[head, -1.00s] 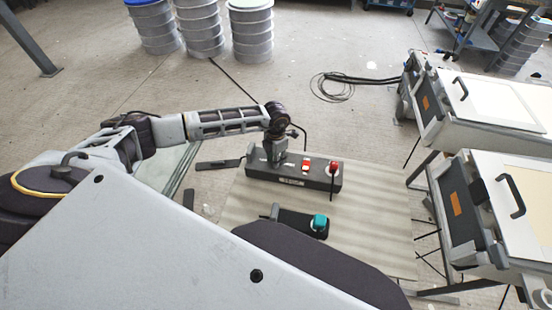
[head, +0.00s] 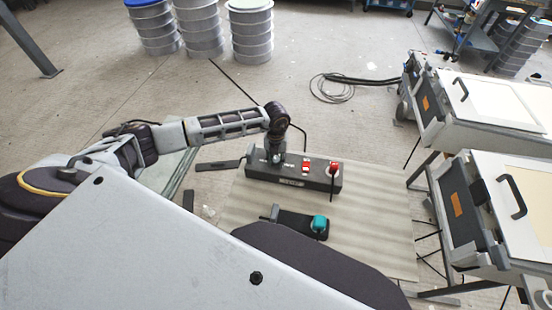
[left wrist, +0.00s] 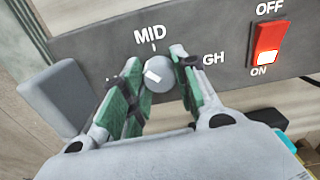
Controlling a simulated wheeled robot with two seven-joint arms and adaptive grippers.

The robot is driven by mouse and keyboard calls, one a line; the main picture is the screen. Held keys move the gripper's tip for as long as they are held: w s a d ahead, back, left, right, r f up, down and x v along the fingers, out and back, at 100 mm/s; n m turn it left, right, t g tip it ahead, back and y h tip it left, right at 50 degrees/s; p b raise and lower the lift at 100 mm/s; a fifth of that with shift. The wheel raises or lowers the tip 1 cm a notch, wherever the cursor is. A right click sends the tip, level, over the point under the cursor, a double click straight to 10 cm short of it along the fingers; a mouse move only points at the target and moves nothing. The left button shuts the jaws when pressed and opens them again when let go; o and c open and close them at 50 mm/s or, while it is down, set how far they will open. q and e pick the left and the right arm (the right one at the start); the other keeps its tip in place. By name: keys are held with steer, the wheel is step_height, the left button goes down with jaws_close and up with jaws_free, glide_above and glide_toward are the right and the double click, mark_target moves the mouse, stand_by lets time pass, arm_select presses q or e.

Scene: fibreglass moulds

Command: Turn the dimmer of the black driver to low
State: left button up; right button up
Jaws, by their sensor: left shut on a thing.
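The black driver (head: 318,181) is a long dark box on the pale board, with printed labels and a red switch (head: 305,167). Its dimmer is a round grey knob (left wrist: 161,80) in the left wrist view, with a white mark on its left side. "MID" is printed above the knob and "GH" shows at its right; the label on the left is mostly hidden by a finger. My left gripper (left wrist: 158,84) is shut on the knob, one green-padded finger on each side. In the head view my left gripper (head: 271,158) is over the driver's left end. My right gripper is out of view.
The pale board (head: 375,215) lies under the driver. A black piece with a teal knob (head: 319,223) lies in front of it. Grey cases (head: 495,205) stand at right; ribbed drums (head: 250,32) stand behind.

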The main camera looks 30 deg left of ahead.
mark_target(276, 160)
arm_select(q)
steer(key=n, duration=0.5)
steer(key=shift+p, duration=0.3)
steer(key=shift+n+p, duration=0.45)
steer(key=shift+n, duration=1.65)
steer(key=o, duration=1)
steer(key=shift+o, duration=0.2)
step_height(276, 160, up, 12)
